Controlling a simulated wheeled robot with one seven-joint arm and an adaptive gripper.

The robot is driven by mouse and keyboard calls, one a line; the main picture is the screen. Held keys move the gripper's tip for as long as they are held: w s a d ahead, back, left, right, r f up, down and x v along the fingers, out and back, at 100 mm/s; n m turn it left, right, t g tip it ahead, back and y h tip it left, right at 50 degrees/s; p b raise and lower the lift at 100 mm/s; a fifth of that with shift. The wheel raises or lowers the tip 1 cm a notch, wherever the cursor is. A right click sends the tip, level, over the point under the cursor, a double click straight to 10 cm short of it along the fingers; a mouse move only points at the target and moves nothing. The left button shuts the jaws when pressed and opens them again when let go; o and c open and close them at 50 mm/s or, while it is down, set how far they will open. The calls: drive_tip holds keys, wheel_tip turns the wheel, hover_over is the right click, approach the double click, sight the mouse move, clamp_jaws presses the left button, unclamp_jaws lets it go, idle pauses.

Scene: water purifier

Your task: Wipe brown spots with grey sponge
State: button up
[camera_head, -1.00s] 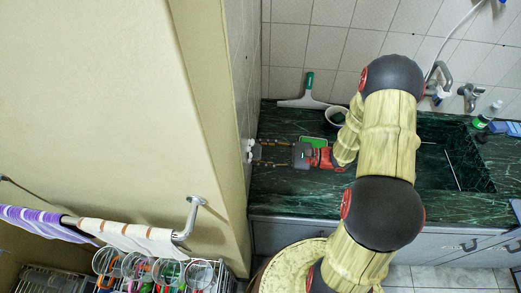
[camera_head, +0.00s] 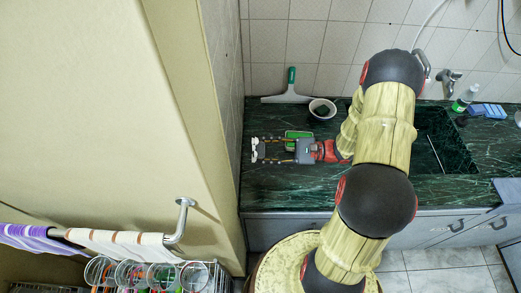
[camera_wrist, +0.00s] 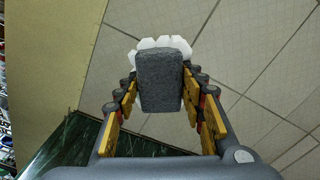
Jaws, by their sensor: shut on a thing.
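In the wrist view, pale tiles (camera_wrist: 255,55) lie beyond the sponge; contact cannot be told. I see no clear brown spots in any view.
Near the gripper are a green item (camera_head: 298,133), a bowl (camera_head: 322,109) and a squeegee (camera_head: 288,95). The sink (camera_head: 440,135) lies right of my arm, with a bottle (camera_head: 466,98) and blue item (camera_head: 488,110) beyond. A towel rail (camera_head: 182,220) juts out at lower left.

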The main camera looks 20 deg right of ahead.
drive_tip(key=v, duration=0.3)
idle(0.5)
